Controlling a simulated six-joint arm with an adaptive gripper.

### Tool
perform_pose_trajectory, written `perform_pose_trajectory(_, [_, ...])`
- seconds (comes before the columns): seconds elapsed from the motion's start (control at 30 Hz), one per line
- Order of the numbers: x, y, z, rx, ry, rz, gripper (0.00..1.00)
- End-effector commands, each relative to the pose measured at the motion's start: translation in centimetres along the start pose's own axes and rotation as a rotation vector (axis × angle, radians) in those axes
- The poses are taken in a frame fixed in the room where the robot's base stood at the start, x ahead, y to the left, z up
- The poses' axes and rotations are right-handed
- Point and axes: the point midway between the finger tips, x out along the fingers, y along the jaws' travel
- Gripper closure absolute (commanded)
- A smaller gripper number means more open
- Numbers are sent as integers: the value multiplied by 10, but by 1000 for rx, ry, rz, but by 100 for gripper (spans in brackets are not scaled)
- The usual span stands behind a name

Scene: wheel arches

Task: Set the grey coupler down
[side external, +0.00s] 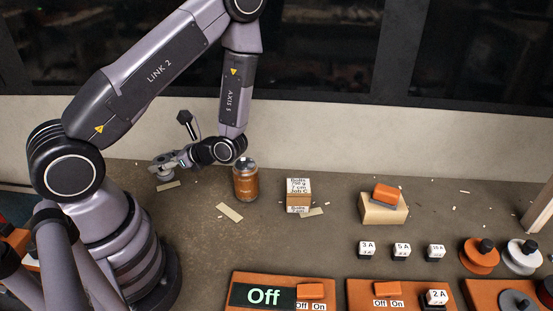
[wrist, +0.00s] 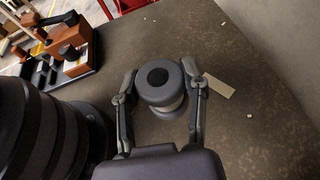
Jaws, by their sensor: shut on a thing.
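The grey coupler (wrist: 160,92) is a short round piece with a dark hole in its top, seen from above in the wrist view. My gripper (wrist: 160,76) is shut on it, with one finger on each side. In the side external view the coupler (side external: 164,174) shows small at the left of the bench, partly hidden by my gripper (side external: 166,163). It looks upright and low over the bench. I cannot tell whether its base touches the surface.
A brown jar (side external: 246,183) stands just right of my wrist. A labelled box (side external: 298,195) is farther right. Flat pale strips (side external: 168,186) lie near the coupler. Orange switch panels (side external: 283,280) line the front. The bench (wrist: 240,130) around the coupler is mostly clear.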

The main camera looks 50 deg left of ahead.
Motion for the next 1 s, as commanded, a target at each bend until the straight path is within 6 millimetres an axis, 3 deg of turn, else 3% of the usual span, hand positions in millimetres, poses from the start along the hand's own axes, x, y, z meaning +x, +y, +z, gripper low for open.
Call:
perform_pose_trajectory(0.1, [-45,-15,-28,100,1,-230,82])
perform_pose_trajectory(0.23, [-99,-19,-60,204,-1,-479,82])
perform_pose_trajectory(0.4, [-167,-2,-100,329,-3,-781,82])
perform_pose_trajectory(0.5, [-197,15,-118,384,-4,-920,82])
perform_pose_trajectory(0.6, [-218,30,-130,424,-5,-1019,82])
perform_pose_trajectory(0.73, [-232,41,-140,453,-7,-1089,82])
perform_pose_trajectory(1.0, [-220,44,-178,460,-9,-1106,82])
